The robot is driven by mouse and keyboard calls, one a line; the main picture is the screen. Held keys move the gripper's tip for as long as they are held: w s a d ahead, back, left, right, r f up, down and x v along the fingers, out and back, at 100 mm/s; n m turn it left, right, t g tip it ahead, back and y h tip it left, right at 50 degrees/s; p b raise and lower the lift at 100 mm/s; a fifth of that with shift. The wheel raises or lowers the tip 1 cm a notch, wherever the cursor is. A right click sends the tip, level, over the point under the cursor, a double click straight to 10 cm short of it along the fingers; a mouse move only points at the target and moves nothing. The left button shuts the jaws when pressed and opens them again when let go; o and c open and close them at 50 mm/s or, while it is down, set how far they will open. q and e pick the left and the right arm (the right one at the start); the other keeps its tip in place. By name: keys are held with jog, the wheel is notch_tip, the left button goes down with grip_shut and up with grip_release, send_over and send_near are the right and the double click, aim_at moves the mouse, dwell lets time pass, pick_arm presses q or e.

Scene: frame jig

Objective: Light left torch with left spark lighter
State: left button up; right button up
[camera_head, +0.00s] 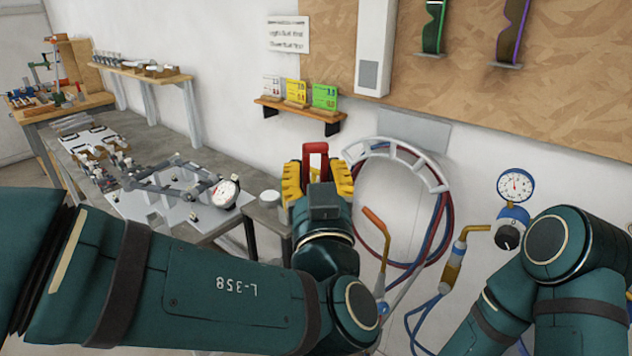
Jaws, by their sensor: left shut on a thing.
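My left gripper (317,172) has yellow fingers and points away from me, toward the wall. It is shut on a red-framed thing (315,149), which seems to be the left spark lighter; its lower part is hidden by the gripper. The left torch (377,224), with a bent copper tube, stands to the right of the gripper and apart from it. A second torch (455,262) with a yellow body stands farther right. I see no flame on either. My right arm is at the lower right; its gripper is out of view.
A hose rack (424,164) with red and blue hoses hangs on the wall behind the torches. A pressure gauge (515,185) is at the right. A grey workbench (128,205) with a metal frame jig (165,181) is at the left. A small shelf (300,112) holds coloured cards.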

pick_arm(q)
jog(key=w+d, duration=0.6)
jog(key=w, duration=0.2)
dwell(0.6)
jog(key=shift+r, duration=0.15)
dwell(0.7)
